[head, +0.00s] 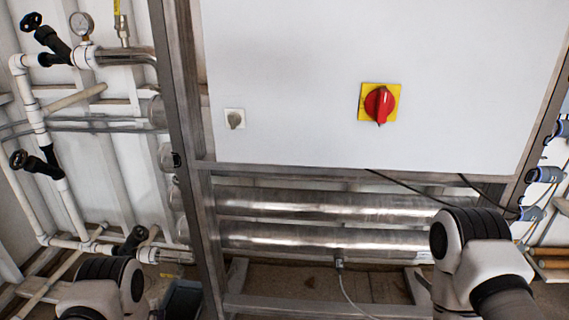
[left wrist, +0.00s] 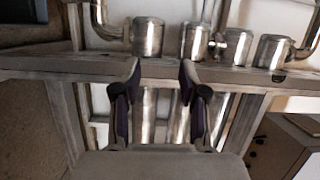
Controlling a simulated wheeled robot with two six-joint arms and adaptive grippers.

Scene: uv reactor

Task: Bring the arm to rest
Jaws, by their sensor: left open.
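My left arm (head: 108,285) shows at the lower left of the head view, a white link with a dark joint cover. My left gripper (left wrist: 160,75) shows in the left wrist view. Its two dark fingers stand apart with nothing between them, so it is open and empty. Steel parts and a frame show beyond the fingers, and I see no contact with them. My right arm (head: 478,255) is at the lower right of the head view, bent, in front of the steel frame. My right gripper is out of view.
A grey-white cabinet (head: 300,60) with a red rotary switch (head: 380,104) on a yellow plate hangs in a steel frame (head: 182,120). Horizontal steel tubes (head: 320,240) run below it. White pipes (head: 35,120) with black-handled valves and a gauge (head: 81,24) stand at left.

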